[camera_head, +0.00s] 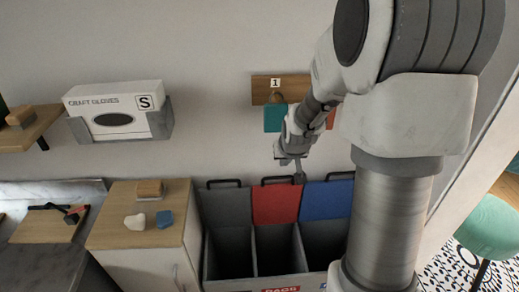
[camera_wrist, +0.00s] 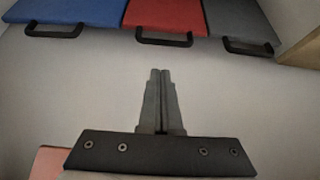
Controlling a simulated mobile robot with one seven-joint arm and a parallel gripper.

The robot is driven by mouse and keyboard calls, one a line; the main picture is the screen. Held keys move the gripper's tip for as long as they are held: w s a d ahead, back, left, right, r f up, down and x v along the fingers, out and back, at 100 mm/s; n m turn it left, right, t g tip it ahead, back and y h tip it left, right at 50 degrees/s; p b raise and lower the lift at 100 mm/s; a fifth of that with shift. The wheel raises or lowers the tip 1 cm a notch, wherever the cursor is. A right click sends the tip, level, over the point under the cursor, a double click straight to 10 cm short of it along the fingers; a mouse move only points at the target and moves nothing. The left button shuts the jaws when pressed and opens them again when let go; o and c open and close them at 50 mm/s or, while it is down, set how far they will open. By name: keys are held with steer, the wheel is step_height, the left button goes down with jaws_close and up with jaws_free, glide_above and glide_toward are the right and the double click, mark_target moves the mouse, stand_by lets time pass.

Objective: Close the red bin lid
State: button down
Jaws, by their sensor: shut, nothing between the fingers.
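The red lid (camera_head: 276,204) stands raised, leaning back near the wall above its open bin compartment (camera_head: 280,248). Its black handle (camera_head: 278,180) is at its upper edge. In the wrist view the red lid (camera_wrist: 166,14) is at the top centre with its handle (camera_wrist: 164,40) toward me. My gripper (camera_head: 298,178) is just by the right end of that handle in the head view. In the wrist view my gripper (camera_wrist: 159,72) is shut and empty, its tips apart in the picture from the handle.
A grey lid (camera_head: 226,206) and a blue lid (camera_head: 325,200) stand raised on either side, each with a black handle. A cabinet (camera_head: 140,240) stands left of the bins. A glove box (camera_head: 115,110) and a wooden hook board (camera_head: 262,90) are on the wall above.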

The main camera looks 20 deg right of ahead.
steer(key=shift+b+x, duration=0.35)
steer(key=shift+x, duration=4.75)
